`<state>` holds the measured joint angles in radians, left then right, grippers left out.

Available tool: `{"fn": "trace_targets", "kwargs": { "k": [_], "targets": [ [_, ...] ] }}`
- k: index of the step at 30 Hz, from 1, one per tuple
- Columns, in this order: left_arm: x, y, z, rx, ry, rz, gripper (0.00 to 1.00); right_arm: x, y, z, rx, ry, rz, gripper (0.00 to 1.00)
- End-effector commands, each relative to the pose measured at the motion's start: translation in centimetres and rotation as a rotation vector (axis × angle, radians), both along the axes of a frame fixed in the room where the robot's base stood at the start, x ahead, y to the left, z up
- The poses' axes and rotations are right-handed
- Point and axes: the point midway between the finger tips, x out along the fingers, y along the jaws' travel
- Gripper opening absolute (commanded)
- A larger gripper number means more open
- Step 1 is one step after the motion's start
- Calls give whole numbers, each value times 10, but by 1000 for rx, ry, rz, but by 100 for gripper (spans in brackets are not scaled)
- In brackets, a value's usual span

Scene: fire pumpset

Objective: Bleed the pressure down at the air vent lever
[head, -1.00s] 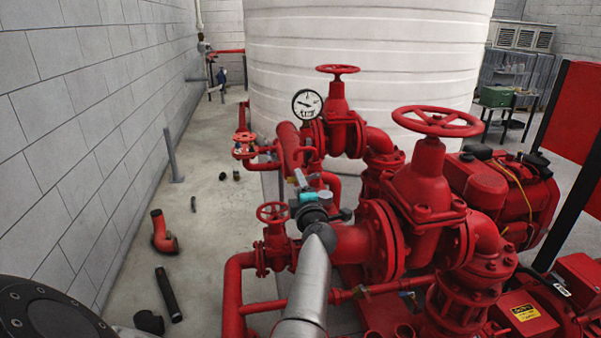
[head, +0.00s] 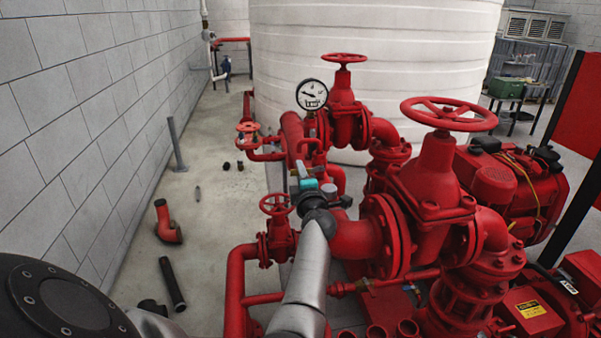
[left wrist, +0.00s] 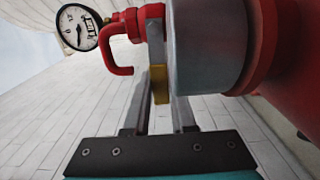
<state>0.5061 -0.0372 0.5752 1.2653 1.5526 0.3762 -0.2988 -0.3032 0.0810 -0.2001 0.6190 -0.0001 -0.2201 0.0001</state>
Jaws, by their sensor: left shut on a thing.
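My left gripper (head: 303,172), with a teal body, is at the red piping just below the pressure gauge (head: 312,94). In the left wrist view its two grey fingers (left wrist: 160,75) are shut on a small yellow lever (left wrist: 159,85) between them. The lever sits beside a thick grey-and-red pipe (left wrist: 207,45) and a thin red bent pipe (left wrist: 118,68). The white gauge also shows in the left wrist view (left wrist: 78,27). In the head view the lever is too small and covered to make out. My right gripper is not in view.
A red handwheel valve (head: 276,205) stands close to my left forearm. A larger red valve (head: 435,170) is to the right. A white tank (head: 375,60) stands behind.

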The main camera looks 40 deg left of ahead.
Motion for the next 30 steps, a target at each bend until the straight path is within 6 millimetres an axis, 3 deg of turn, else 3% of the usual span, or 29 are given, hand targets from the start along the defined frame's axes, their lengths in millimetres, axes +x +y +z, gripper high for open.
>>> {"fn": "trace_targets", "kwargs": {
  "k": [30],
  "targets": [
    [0,0,0,-1,-1,-1,0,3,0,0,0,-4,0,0]
  ]
}}
